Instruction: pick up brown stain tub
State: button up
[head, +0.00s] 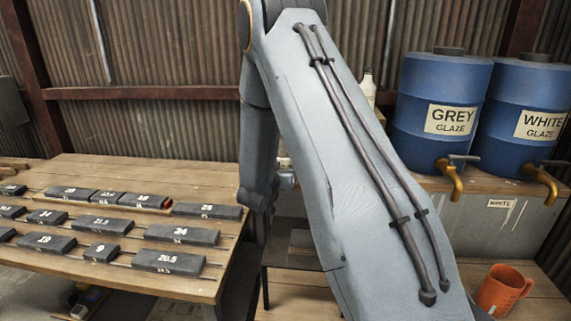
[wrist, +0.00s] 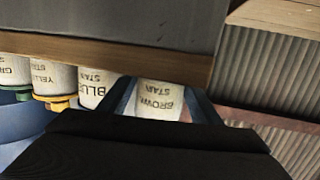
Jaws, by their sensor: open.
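The brown stain tub (wrist: 160,97) is a whitish tub whose "BROWN STAIN" label shows upside down in the wrist view. It shows between the two fingers of my gripper (wrist: 158,88), which is open. I cannot tell whether the fingers touch the tub. Its lower part in the picture is hidden behind the dark gripper body. The tub and my gripper cannot be made out in the head view, where my arm covers the middle.
Blue (wrist: 91,84), yellow (wrist: 54,79) and green stain tubs (wrist: 13,72) stand in a row left of the brown one, along a wooden board (wrist: 110,62). In the head view, a wooden table (head: 130,167) holds dark labelled blocks. Blue glaze barrels (head: 440,85) and an orange mug (head: 503,289) are at right.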

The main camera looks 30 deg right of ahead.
jog(key=shift+c, duration=0.4)
jog(key=c, duration=0.7)
jog(key=shift+c, duration=0.6)
jog(key=shift+r, duration=0.1)
